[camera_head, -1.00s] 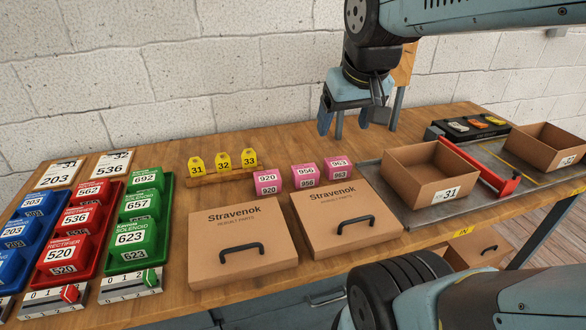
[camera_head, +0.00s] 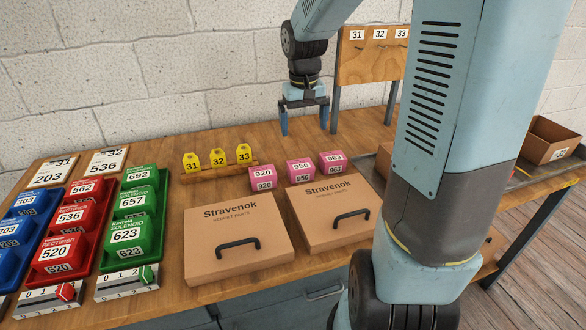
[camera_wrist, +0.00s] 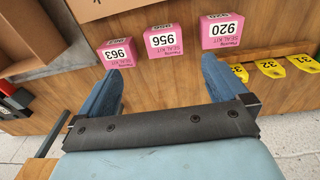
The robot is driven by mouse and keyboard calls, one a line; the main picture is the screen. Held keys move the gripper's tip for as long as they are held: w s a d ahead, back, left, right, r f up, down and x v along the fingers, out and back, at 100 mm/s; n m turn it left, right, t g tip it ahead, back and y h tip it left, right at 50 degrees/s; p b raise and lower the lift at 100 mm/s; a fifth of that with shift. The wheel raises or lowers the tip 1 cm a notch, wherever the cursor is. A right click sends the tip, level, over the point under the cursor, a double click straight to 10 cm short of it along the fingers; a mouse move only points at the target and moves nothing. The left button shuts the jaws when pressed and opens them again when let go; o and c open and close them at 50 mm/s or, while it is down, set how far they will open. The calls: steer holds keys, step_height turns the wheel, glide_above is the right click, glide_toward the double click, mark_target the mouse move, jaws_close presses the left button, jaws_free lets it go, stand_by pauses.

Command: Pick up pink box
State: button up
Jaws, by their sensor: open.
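Three small pink boxes stand in a row on the wooden bench: 920 (camera_head: 262,178), 956 (camera_head: 300,171) and 963 (camera_head: 333,164). In the wrist view, box 956 (camera_wrist: 163,41) shows ahead between the fingers, with 963 (camera_wrist: 116,54) to its left and 920 (camera_wrist: 221,31) to its right, all upside down. My gripper (camera_head: 304,119) is open and empty, with its blue fingers pointing down above the bench, behind and above the boxes. It also shows in the wrist view (camera_wrist: 160,85), its fingers apart from every box.
Two closed Stravenok cartons (camera_head: 238,235) (camera_head: 333,212) lie in front of the boxes. Yellow tags (camera_head: 218,158) stand on a wooden strip to their left. Red (camera_head: 76,220) and green (camera_head: 134,206) bins are further left. A tag board (camera_head: 372,58) stands behind right. My arm hides much of the right side.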

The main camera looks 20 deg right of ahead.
mark_target(300, 163)
steer(key=shift+g+y, duration=0.3)
steer(key=w+f, duration=0.1)
steer(key=f, duration=0.7)
steer(key=w+f, duration=0.1)
steer(key=f, duration=0.3)
steer(key=shift+w+d+f, duration=0.1)
steer(key=shift+w+f, duration=0.05)
steer(key=shift+w, duration=0.2)
steer(key=shift+w+d+f, duration=0.1)
steer(key=shift+f, duration=1.05)
steer(key=shift+w+f, duration=0.1)
steer(key=shift+f, duration=1.05)
steer(key=shift+c, duration=0.5)
steer(key=c, duration=0.8)
